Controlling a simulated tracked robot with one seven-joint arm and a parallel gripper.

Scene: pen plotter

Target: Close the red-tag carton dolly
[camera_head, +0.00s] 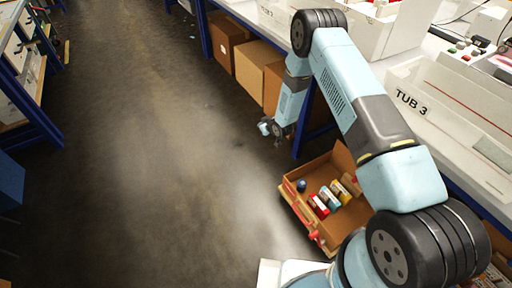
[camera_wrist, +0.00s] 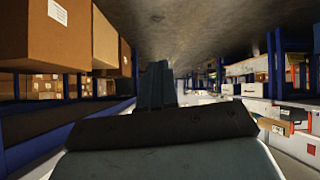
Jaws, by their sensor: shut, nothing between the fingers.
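The carton dolly (camera_head: 291,202) with red trim is in the lower right of the head view. It stands out from under the bench, and its brown carton is open at the top. Several small coloured items lie inside, with a red, a yellow and a teal one among them. A red handle (camera_head: 314,236) shows at its front. My gripper (camera_head: 268,128) hangs above the floor, up and to the left of the dolly and apart from it. In the wrist view my gripper's fingers (camera_wrist: 157,85) are together and hold nothing. My arm hides part of the dolly's right side.
Brown cartons (camera_head: 250,65) stand under the bench beyond my gripper. The bench (camera_head: 450,95), marked TUB 3, runs along the right on blue legs. A blue rack (camera_head: 35,120) stands at the left. The grey floor (camera_head: 150,160) between them is clear.

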